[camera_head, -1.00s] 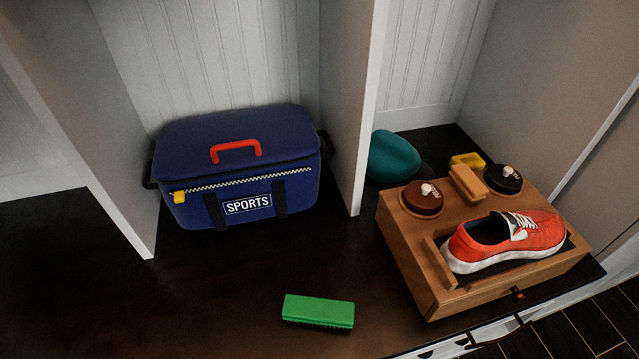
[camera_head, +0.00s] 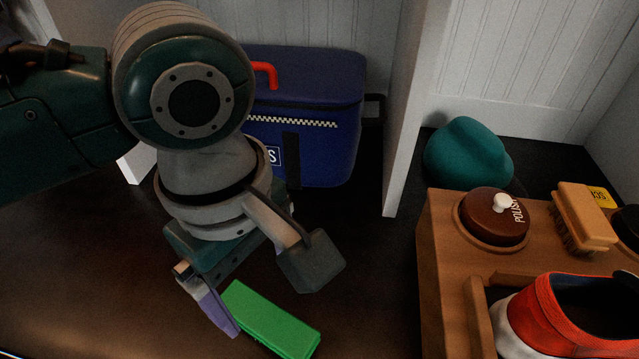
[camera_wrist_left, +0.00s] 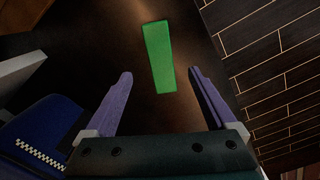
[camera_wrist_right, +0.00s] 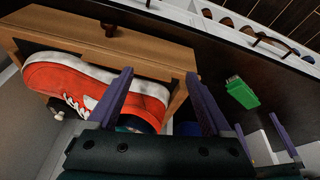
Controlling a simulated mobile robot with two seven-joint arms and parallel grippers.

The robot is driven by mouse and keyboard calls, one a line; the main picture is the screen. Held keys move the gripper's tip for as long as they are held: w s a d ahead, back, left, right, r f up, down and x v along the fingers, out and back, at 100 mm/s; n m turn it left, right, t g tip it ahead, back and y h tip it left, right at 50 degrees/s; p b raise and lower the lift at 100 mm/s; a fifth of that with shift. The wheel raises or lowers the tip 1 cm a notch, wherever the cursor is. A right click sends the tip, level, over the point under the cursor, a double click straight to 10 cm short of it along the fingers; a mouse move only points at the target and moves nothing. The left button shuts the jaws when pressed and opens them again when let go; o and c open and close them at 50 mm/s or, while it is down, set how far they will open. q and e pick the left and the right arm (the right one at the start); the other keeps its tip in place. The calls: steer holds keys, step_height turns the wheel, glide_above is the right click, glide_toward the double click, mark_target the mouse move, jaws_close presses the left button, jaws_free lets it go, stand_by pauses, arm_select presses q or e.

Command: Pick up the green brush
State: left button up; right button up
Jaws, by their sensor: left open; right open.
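The green brush (camera_head: 268,322) lies on the dark bench top, partly behind a finger of my left gripper in the head view. My left gripper (camera_head: 262,298) is open above it. In the left wrist view the green brush (camera_wrist_left: 159,56) shows between and beyond the two purple fingertips of the left gripper (camera_wrist_left: 160,74), with nothing held. In the right wrist view my right gripper (camera_wrist_right: 158,75) is open and empty over the wooden shoe box, and the green brush (camera_wrist_right: 242,93) lies to its right. The right gripper is not seen in the head view.
A wooden shoe-care box (camera_head: 440,262) with an orange shoe (camera_head: 545,318), polish tin (camera_head: 494,217) and brown brush (camera_head: 585,217) stands at right. A blue sports bag (camera_head: 335,155) and teal cap (camera_head: 468,153) sit behind, split by a white divider (camera_head: 405,110).

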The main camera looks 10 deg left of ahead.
mark_target(265, 318)
arm_select(q)
steer(key=shift+w+a+f+n, duration=0.3)
steer(key=shift+w+f+n, duration=0.05)
steer(key=shift+f+n, duration=0.1)
steer(key=shift+a+f+b, duration=0.1)
steer(key=shift+f+b, duration=0.25)
steer(key=shift+b, duration=0.05)
steer(key=f, duration=0.1)
steer(key=f+b, duration=0.2)
steer(key=shift+s+a+f, duration=0.2)
steer(key=shift+a+f, duration=0.05)
steer(key=shift+f, duration=0.1)
steer(key=f+b, duration=0.4)
steer(key=f, duration=0.1)
steer(key=shift+d+f, duration=0.15)
steer(key=shift+d, duration=0.1)
arm_select(e)
step_height(265, 318, down, 8)
steer(key=shift+a+r, duration=0.2)
steer(key=shift+a, duration=0.1)
arm_select(q)
steer(key=shift+w, duration=0.1)
jaws_close()
arm_select(e)
steer(key=shift+d, duration=0.1)
